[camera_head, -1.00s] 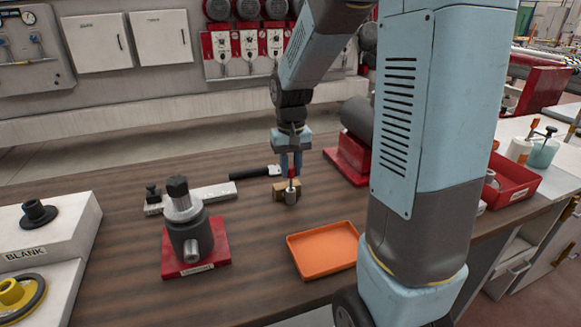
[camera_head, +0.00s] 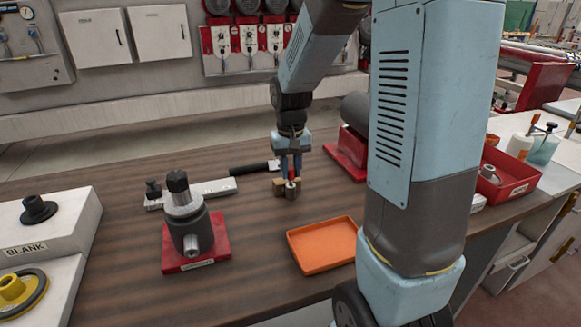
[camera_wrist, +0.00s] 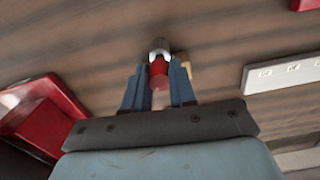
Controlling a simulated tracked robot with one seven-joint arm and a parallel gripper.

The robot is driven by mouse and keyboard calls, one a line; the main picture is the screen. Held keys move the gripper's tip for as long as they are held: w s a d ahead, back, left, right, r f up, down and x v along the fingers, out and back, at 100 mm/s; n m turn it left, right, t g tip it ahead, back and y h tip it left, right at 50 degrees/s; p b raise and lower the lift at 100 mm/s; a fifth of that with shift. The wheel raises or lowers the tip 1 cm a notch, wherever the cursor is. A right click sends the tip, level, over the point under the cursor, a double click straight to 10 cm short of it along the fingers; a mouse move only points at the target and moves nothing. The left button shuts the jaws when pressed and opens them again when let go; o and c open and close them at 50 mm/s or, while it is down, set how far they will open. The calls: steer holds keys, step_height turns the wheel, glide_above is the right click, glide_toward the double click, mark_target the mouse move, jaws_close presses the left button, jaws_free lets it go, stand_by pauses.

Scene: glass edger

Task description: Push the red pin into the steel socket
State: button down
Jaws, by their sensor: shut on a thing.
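The red pin (camera_wrist: 159,73) is between the two fingers of my gripper (camera_wrist: 159,88) in the wrist view, and the fingers are shut on it. The steel socket (camera_wrist: 159,46) shows just beyond the pin's far end, in line with it. In the head view the socket (camera_head: 291,190) stands upright on the bench, in front of a small tan block (camera_head: 279,187). My gripper (camera_head: 291,172) points down right above the socket. The pin (camera_head: 291,176) shows as a short red piece over the socket. I cannot tell how deep its lower end sits.
An orange tray (camera_head: 322,246) lies in front of the socket. A grey fixture on a red base (camera_head: 170,251) stands to the left. A white bar (camera_head: 212,189) and a black-handled tool (camera_head: 250,169) lie behind. A red-based machine (camera_head: 345,155) is at right.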

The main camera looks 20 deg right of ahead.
steer(key=shift+f, duration=1.1)
steer(key=c, duration=0.8)
jaws_free()
steer(key=shift+c, duration=0.2)
step_height(320, 180, up, 14)
steer(key=shift+f, duration=0.2)
steer(key=s+r+t, duration=0.2)
steer(key=s+r, duration=0.1)
steer(key=s, duration=0.6)
steer(key=s+r+n+t, duration=0.1)
steer(key=s+r+t, duration=0.2)
steer(key=s, duration=0.7)
steer(key=shift+s+t, duration=0.15)
steer(key=shift+t, duration=0.15)
